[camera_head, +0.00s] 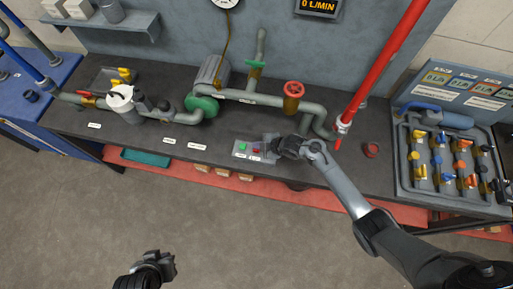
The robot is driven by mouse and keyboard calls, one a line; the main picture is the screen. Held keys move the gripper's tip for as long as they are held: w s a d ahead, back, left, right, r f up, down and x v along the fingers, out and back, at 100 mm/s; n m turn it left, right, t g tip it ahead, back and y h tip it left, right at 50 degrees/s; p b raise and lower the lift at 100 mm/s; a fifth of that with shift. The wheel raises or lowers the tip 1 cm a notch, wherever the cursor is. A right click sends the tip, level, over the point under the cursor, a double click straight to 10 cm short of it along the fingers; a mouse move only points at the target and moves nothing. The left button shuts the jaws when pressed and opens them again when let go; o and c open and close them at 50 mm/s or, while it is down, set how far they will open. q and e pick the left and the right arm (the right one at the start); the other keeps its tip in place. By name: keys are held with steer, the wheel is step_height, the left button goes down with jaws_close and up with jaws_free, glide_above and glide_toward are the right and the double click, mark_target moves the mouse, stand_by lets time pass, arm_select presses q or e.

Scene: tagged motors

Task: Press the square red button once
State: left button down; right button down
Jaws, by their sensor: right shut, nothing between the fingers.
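A small grey control box (243,154) sits near the front edge of the dark bench, with a green button (242,147) on its left part. A small red button (257,149) shows on its right part, partly beside my gripper; its exact shape is too small to tell. My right gripper (280,147) is shut and empty, low over the right end of the box, its tip close to the red button. I cannot tell whether it touches. My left gripper (164,265) is away from the bench, over the floor at the bottom; its jaws are not clear.
Grey pipework with a motor (214,70) and a red handwheel (293,89) stands behind the box. A slanted red pole (385,62) rises at right. A red cup-like part (371,150) and a valve tray (400,165) lie right. The bench left of the box has small labels.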

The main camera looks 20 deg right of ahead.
steer(key=shift+r+p, duration=1.9)
steer(key=shift+r, duration=0.4)
